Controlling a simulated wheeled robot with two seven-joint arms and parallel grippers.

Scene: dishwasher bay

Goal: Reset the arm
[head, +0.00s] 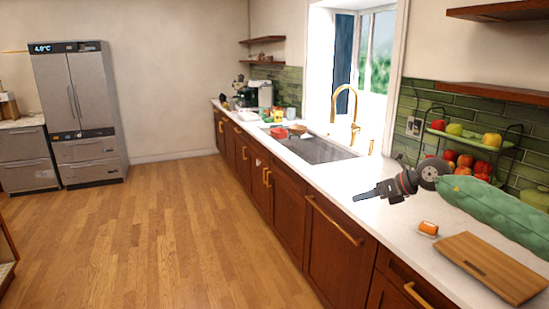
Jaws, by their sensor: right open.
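My right arm reaches in from the right in its green padded sleeve, above the white counter (450,219). My left arm and left gripper are not in view.
A small orange item (428,228) and a wooden cutting board (493,267) lie on the counter below my right arm. A two-tier fruit rack (471,142) stands behind it. The sink (317,149) with a gold faucet (345,103) is farther back. The wood floor (160,220) is clear.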

